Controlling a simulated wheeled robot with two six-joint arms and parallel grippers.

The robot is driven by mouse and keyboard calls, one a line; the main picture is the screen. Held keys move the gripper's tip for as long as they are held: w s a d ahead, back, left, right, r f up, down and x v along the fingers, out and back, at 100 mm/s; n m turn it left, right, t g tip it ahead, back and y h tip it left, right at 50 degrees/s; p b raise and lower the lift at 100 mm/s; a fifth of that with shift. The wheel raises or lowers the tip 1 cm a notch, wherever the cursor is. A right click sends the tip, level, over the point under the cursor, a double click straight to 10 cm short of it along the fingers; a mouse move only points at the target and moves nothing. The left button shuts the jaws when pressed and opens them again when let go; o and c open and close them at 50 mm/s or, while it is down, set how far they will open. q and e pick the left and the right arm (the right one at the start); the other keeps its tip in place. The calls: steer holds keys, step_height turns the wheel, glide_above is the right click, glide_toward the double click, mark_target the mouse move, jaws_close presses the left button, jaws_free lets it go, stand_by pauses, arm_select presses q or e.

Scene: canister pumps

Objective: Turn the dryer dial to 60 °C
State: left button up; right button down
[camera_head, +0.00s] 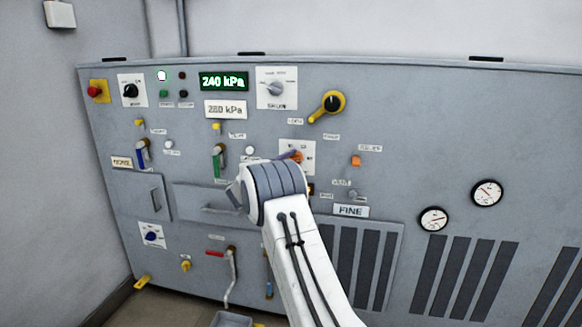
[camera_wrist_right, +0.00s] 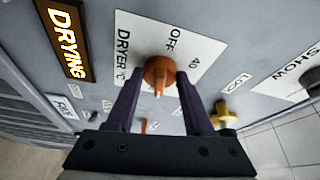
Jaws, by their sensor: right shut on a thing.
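The orange dryer dial (camera_wrist_right: 160,72) sits on a white plate (camera_wrist_right: 190,45) marked DRYER °C, with OFF and 40 readable in the right wrist view. Other marks on the plate are hidden or unclear, and I cannot tell which mark the dial points to. The two dark fingers of my right gripper (camera_wrist_right: 159,84) are shut on the dial, one on each side. In the head view the dial (camera_head: 296,156) shows just above my white right wrist, which covers part of its plate. My left gripper is not in view.
A DRYING sign (camera_wrist_right: 66,38) glows amber beside the plate. A yellow lever with a black hub (camera_head: 331,104) is above right of the dial, and a SHOW knob (camera_head: 275,88) is above. A green display (camera_head: 223,82) reads 240 kPa. A FINE label (camera_head: 351,211) is below right.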

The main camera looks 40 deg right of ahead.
steer(key=shift+s+d+r+m+y, duration=0.1)
steer(key=shift+m+y, duration=0.05)
steer(key=shift+m, duration=0.4)
steer(key=shift+d+r+m+y, duration=0.1)
steer(key=shift+m+y, duration=0.05)
steer(key=shift+m, duration=0.4)
steer(key=shift+c, duration=1.4)
jaws_free()
steer(key=shift+a, duration=0.1)
steer(key=shift+a+f, duration=0.1)
steer(key=shift+a, duration=0.05)
steer(key=v, duration=1)
steer(key=shift+a, duration=0.1)
